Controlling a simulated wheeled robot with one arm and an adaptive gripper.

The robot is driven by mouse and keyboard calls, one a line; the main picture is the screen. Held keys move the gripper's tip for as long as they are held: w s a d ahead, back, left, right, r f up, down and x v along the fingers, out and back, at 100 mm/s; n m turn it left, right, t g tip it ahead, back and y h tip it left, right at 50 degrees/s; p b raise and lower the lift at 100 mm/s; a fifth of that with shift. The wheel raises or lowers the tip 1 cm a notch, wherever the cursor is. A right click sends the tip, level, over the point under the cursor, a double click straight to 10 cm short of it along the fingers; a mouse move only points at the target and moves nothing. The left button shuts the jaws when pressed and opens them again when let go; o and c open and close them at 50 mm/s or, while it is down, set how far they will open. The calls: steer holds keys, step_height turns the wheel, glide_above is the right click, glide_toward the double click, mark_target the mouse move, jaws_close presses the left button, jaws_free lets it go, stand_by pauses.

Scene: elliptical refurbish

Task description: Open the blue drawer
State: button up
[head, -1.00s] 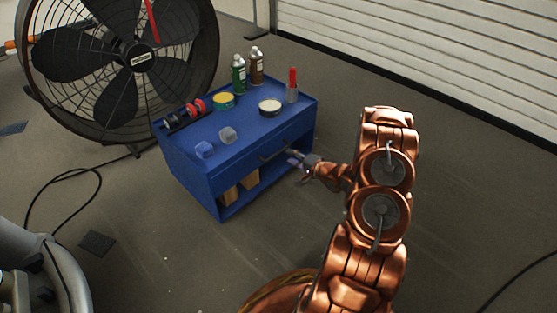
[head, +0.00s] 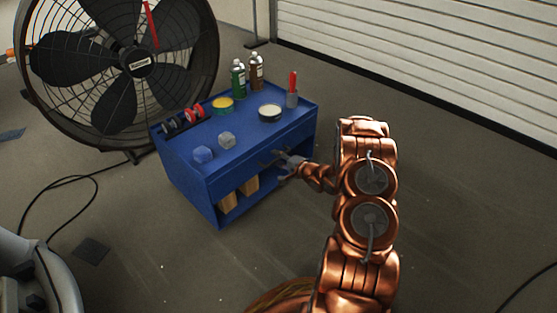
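The blue drawer (head: 233,175) is in the upper front of a blue cabinet (head: 185,179) in the head view. Its front looks flush with the cabinet, so it appears closed.
Cardboard boxes (head: 229,202) sit on the open shelf below. A large fan (head: 125,70) stands behind. Floor in front is clear.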

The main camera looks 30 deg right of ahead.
jaws_close()
stand_by(0.7)
